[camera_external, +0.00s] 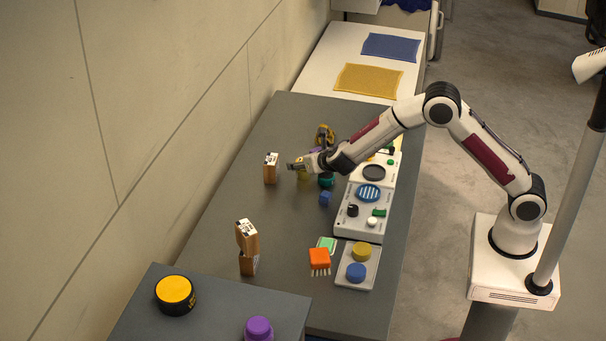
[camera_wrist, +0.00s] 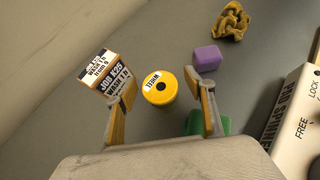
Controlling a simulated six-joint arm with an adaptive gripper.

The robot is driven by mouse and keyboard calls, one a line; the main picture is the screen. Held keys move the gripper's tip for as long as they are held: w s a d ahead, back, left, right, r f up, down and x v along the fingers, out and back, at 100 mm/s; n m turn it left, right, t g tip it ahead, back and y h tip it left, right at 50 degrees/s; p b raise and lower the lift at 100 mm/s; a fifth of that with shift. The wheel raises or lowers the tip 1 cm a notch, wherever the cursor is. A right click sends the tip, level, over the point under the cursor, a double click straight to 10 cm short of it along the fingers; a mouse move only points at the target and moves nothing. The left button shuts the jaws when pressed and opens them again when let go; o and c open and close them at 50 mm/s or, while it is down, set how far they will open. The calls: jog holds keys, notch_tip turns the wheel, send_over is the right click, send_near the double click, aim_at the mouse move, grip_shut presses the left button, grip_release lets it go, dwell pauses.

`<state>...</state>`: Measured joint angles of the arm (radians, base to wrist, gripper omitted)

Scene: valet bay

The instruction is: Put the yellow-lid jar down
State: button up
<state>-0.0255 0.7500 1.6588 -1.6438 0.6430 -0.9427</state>
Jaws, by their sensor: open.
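A yellow-lid jar (camera_wrist: 159,87) with a white label on its round lid shows in the wrist view, between and just beyond my two fingertips. My gripper (camera_wrist: 161,92) is open, with a visible gap between each finger and the lid. In the external view, my gripper (camera_external: 294,166) is low over the grey table, and the yellow of the jar (camera_external: 303,175) shows just below it. The jar appears upright on the table; its base is hidden.
A labelled box (camera_external: 271,168) stands close left of my gripper. A green item (camera_external: 326,181), a blue cube (camera_external: 324,198), a purple block (camera_wrist: 208,58) and a crumpled yellow cloth (camera_wrist: 230,22) lie nearby. The white panel (camera_external: 346,213) borders the right. Open table lies towards the front.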

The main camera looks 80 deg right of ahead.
jog(key=c, duration=1.2)
jog(key=shift+r, duration=0.2)
jog(key=shift+r, duration=4.85)
